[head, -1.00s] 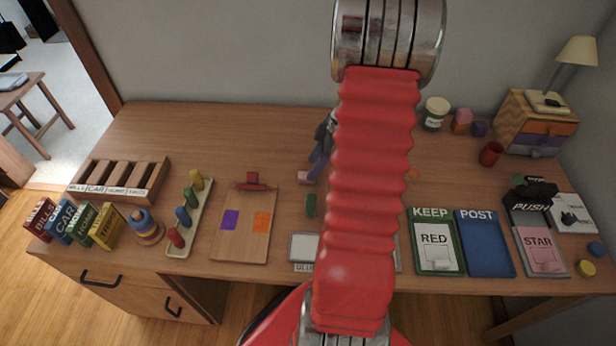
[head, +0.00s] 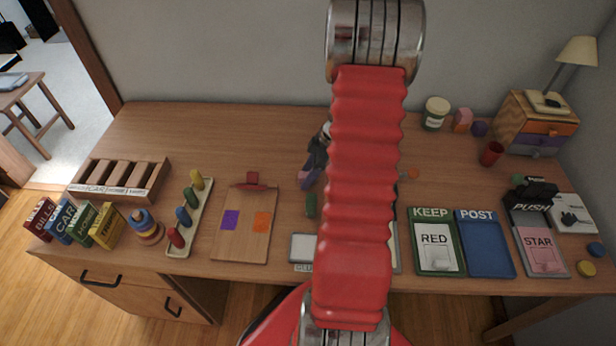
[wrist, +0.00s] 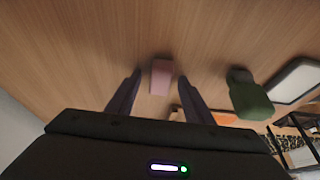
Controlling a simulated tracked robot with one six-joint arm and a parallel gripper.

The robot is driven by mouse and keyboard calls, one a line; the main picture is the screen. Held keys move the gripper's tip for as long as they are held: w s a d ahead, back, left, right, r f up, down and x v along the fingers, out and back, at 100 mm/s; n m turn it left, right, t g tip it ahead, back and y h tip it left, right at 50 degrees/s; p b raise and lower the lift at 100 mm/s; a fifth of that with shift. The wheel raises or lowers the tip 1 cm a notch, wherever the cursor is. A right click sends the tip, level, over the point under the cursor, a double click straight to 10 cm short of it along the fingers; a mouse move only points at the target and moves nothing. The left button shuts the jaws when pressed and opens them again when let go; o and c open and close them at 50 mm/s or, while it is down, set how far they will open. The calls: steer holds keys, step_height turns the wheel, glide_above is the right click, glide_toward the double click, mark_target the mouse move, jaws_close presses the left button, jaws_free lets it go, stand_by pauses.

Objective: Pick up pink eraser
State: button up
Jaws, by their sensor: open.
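The pink eraser (wrist: 161,77) lies on the wooden desk and shows in the wrist view between my two dark fingers. My gripper (wrist: 160,84) is open, with one finger on each side of the eraser and a gap visible on both sides. In the head view my gripper (head: 307,180) is low over the desk, partly behind my red arm. It covers most or all of the eraser there. How far the fingertips are above the desk cannot be told.
A green object (wrist: 250,98) stands close to the right of the eraser in the wrist view; it also shows in the head view (head: 311,205). A wooden board (head: 240,245) with purple and orange patches lies to the left. Bare desk lies behind the gripper.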

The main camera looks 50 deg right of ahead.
stand_by(0.3)
steer(key=c, duration=1.1)
steer(key=shift+r, duration=0.1)
steer(key=shift+c, duration=0.2)
step_height(320, 180, up, 10)
stand_by(0.4)
